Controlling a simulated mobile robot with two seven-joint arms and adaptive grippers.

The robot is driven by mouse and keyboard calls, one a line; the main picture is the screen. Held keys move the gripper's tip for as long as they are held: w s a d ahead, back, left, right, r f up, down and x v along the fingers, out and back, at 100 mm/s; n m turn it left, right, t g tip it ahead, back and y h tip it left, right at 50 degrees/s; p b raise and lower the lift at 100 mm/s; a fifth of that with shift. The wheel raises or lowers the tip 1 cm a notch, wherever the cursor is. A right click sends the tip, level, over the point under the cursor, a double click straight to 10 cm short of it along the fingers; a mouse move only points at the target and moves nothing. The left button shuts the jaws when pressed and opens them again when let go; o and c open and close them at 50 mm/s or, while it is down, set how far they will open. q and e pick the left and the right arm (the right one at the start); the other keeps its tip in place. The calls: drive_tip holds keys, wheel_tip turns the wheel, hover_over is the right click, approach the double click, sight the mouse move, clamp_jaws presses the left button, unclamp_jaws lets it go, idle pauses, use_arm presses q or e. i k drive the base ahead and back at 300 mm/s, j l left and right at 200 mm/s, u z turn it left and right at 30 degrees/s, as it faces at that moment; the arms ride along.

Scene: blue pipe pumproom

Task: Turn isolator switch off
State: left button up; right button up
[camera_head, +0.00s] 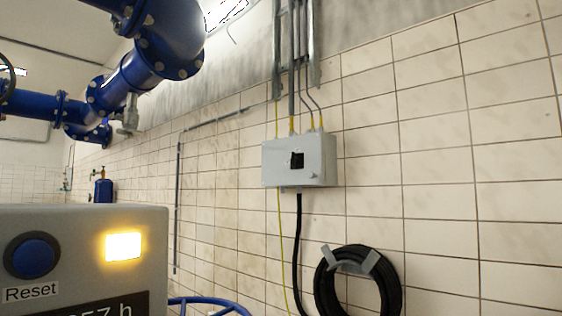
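A grey isolator box (318,160) is mounted on the tiled wall, right of the picture's middle. The switch's exact position is too small to tell. Conduits and cables enter the box from above, and a black cable hangs from below it. Neither of my grippers is in view.
A grey control panel (95,225) with a blue Reset button (33,256) and a lit yellow lamp (123,247) fills the lower left. A black hose coil (393,288) hangs below the box. Blue pipes (135,72) run at upper left.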

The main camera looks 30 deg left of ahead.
sight(293, 160)
drive_tip(key=i+l+u, duration=0.25)
drive_tip(key=i, duration=0.25)
drive_tip(key=i+l+u, duration=0.3)
drive_tip(key=i+l, duration=0.1)
drive_tip(key=i, duration=0.05)
